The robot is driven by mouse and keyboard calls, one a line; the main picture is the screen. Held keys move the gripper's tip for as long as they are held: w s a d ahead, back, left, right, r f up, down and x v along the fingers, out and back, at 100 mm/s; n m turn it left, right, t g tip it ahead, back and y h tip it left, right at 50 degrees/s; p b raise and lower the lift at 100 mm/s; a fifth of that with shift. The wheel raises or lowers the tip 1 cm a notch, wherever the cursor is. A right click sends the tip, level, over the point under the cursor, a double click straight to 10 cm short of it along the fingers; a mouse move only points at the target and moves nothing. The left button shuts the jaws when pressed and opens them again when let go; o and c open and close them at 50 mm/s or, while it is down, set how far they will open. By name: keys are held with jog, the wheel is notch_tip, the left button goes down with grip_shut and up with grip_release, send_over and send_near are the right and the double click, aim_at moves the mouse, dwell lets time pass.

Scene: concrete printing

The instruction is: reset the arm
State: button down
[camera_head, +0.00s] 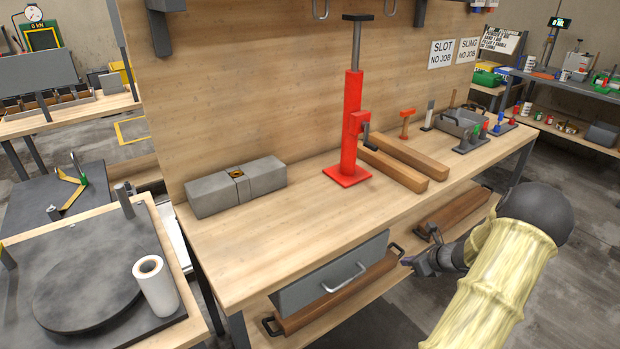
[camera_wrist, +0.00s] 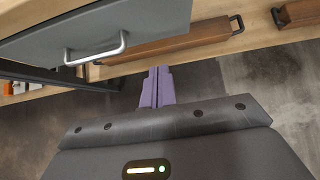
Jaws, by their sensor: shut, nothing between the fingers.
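My arm reaches in from the right of the head view, its upper part in a pale yellow sleeve. My gripper (camera_head: 408,262) is in front of the workbench, below its top and near the right end of the grey drawer (camera_head: 330,283). In the wrist view my gripper's purple fingers (camera_wrist: 157,86) are together with nothing between them. They point toward the lower shelf, and the drawer with its metal handle (camera_wrist: 95,50) is at the upper left.
The workbench top (camera_head: 250,245) carries a grey block (camera_head: 236,187), a red jack stand (camera_head: 352,130) and wooden beams (camera_head: 405,165). A turntable (camera_head: 88,288) with a white roll (camera_head: 155,286) stands at left. Concrete floor is open at right.

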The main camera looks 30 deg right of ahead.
jog(key=w+a+r+n+g+y+p, duration=0.1)
jog(key=a+r+n+g+p, duration=0.1)
jog(key=a+r+n, duration=0.4)
jog(key=w+a+r+n+g+p, duration=0.15)
jog(key=a+n, duration=0.25)
jog(key=a, duration=0.5)
jog(key=a+r+n+g+y+p, duration=0.1)
jog(key=a+r+n+g, duration=0.1)
jog(key=a+r+n, duration=0.4)
jog(key=s+a+r+n+h+p, duration=0.1)
jog(key=s+a+r+n+p, duration=0.1)
jog(key=s+a+r+n, duration=0.3)
jog(key=s+a+r+n+h+p, duration=0.2)
jog(key=s+a+r+n, duration=0.3)
jog(key=a+n, duration=0.8)
jog(key=shift+s+a+r+g+p, duration=0.3)
jog(key=shift+a+p, duration=0.2)
jog(key=shift+p, duration=0.3)
jog(key=shift+f, duration=0.1)
